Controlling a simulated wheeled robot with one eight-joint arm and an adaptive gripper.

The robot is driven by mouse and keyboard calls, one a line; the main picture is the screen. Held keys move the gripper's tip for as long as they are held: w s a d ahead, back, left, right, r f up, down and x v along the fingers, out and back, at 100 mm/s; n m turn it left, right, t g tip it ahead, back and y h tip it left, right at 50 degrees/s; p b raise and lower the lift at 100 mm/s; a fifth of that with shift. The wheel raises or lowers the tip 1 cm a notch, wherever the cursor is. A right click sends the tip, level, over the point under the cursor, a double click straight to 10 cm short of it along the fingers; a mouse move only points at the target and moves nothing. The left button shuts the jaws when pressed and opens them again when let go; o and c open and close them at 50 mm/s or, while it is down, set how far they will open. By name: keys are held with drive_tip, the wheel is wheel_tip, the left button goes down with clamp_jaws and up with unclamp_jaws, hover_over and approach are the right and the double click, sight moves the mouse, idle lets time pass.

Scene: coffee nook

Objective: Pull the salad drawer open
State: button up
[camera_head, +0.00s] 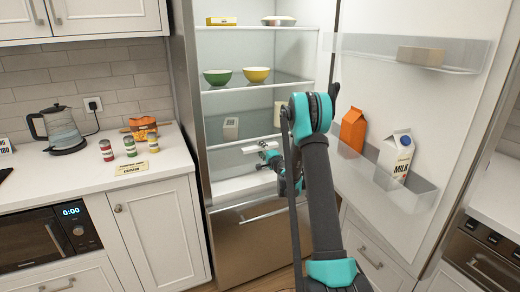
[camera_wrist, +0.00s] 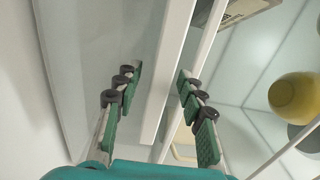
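The fridge stands open. The salad drawer (camera_head: 238,186) appears as a pale box low inside it, partly hidden by my arm. A white bar (camera_head: 256,149), which seems to be its handle or front rim, lies at my gripper (camera_head: 268,153). In the wrist view my gripper (camera_wrist: 160,70) is open, with green-padded fingers on either side of a white bar (camera_wrist: 166,65). The fingers are apart, and I cannot tell whether either touches the bar. The drawer looks shut, though my arm covers part of its front.
The fridge door (camera_head: 440,95) is swung open at the right, with an orange carton (camera_head: 352,128) and a milk carton (camera_head: 397,155) in its bin. A green bowl (camera_head: 217,77) and a yellow bowl (camera_head: 256,75) stand on a shelf above. A counter (camera_head: 80,178) is at left.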

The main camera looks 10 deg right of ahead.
drive_tip(key=shift+c, duration=0.3)
clamp_jaws()
drive_tip(key=shift+s, duration=0.1)
